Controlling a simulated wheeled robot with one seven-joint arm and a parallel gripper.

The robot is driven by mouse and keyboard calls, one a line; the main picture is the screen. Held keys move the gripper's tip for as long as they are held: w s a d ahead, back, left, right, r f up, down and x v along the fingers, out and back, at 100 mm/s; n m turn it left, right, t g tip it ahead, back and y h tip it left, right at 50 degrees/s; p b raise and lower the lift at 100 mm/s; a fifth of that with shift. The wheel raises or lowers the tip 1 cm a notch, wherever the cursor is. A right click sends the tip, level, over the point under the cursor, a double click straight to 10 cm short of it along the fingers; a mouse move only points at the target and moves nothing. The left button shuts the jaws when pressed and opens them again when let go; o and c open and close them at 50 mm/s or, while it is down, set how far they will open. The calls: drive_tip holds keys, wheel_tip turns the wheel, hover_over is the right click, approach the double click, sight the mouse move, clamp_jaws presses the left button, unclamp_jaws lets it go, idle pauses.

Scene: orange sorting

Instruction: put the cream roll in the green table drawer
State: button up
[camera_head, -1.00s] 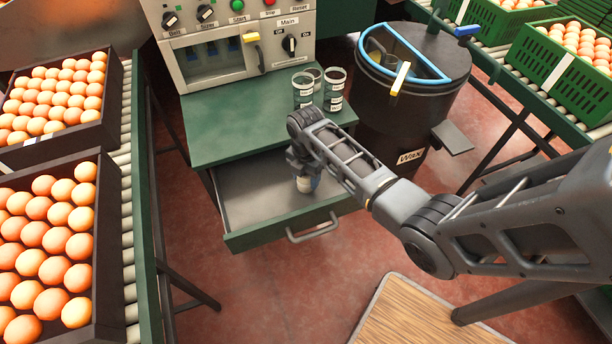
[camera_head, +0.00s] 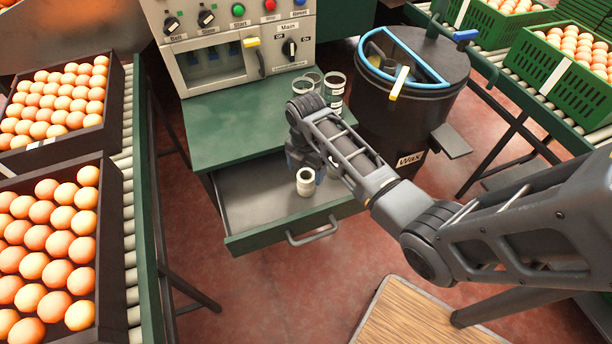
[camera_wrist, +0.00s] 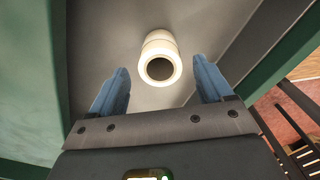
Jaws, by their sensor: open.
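The cream roll (camera_head: 306,182) stands upright inside the open green table drawer (camera_head: 250,241), on its grey floor. In the wrist view the roll (camera_wrist: 158,45) shows its round end with a dark hole, just beyond the fingertips. My gripper (camera_wrist: 162,85) is open, with its two blue fingers apart and nothing between them; the roll lies ahead of the gap. In the head view my gripper (camera_head: 308,160) is above the drawer just behind the roll, partly hidden by my arm.
Several labelled jars (camera_head: 334,92) stand on the green table top (camera_head: 235,130) above the drawer. A black wax drum (camera_head: 412,110) is at the right. Crates of oranges (camera_head: 50,250) sit on the left conveyor. The drawer floor left of the roll is clear.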

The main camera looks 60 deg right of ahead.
sight(306, 175)
wheel_tip(306, 175, up, 7)
drive_tip(key=shift+f+p, duration=0.1)
drive_tip(key=shift+p, duration=0.2)
